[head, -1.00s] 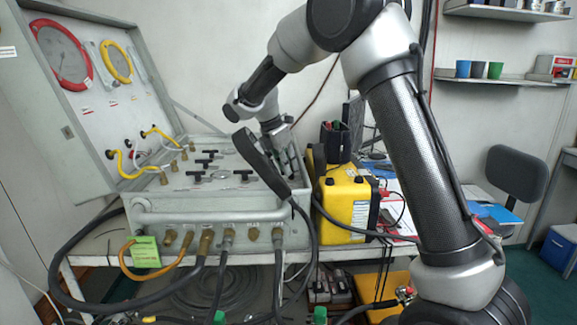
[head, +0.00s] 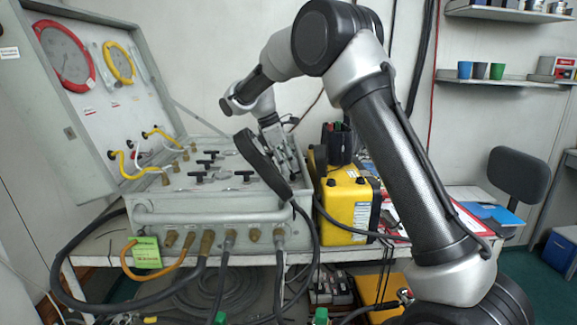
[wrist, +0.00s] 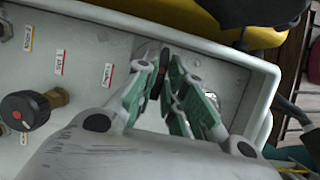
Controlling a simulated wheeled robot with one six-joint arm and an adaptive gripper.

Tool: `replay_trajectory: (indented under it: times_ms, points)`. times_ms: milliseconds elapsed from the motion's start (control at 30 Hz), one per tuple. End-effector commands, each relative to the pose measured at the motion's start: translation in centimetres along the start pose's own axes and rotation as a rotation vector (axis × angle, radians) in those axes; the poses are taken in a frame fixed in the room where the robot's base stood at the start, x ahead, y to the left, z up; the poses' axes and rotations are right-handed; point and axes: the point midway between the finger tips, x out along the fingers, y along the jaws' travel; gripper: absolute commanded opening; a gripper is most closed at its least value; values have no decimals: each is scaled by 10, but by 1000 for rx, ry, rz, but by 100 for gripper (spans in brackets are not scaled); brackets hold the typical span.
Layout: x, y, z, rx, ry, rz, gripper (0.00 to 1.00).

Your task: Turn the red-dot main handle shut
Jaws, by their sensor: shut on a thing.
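A dark, narrow handle (wrist: 163,63) with some red on it stands on the light grey panel in the wrist view, near the panel's corner. My gripper (wrist: 160,82) is shut on it, with its green-padded fingers on both sides. The fingers hide much of the handle, so its angle is hard to tell. The handle cannot be made out there.
A black round knob (wrist: 25,110) with a red mark is at the left of the wrist view. Several black T-handles (head: 200,176) stand on the panel. A yellow case (head: 347,207) stands close to the box's right side. A gauge lid (head: 85,80) rises at the left.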

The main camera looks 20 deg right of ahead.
Motion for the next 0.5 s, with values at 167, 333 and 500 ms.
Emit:
replay_trajectory:
  times_ms: [167,333,500]
  points:
    - [0,0,0,4,1,-1,0]
    - [0,0,0,4,1,0,0]
    - [0,0,0,3,1,0,21]
